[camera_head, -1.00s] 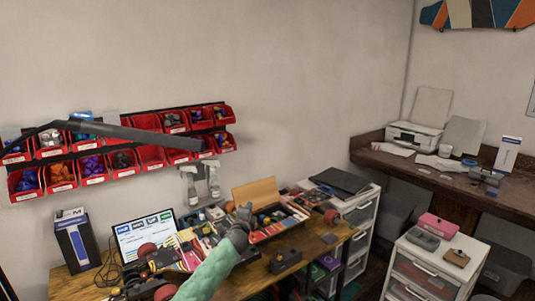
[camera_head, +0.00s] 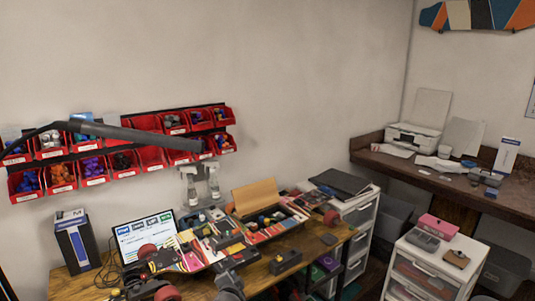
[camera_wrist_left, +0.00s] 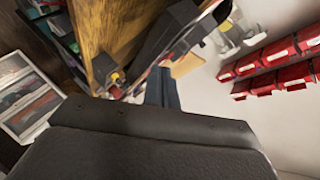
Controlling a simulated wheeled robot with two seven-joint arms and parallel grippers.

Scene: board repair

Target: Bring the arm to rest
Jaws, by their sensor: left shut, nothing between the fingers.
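My left gripper (camera_head: 229,282) shows at the bottom edge of the head view, in front of the workbench's near edge. Only its grey end is in the picture; the rest of the arm is below the frame. In the left wrist view the fingers (camera_wrist_left: 162,88) are together and hold nothing. The wooden workbench (camera_head: 310,252) stands beyond the gripper, with a skateboard deck (camera_head: 196,259) with red wheels lying on it. The gripper looks clear of both. My right gripper is not in view.
The bench holds an open box of tools (camera_head: 262,222), a laptop (camera_head: 143,232), a dark small box (camera_head: 285,261) and spray bottles (camera_head: 190,185). Red bins (camera_head: 150,158) hang on the wall. White drawers (camera_head: 432,262) stand at the right. A dark rod crosses the left.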

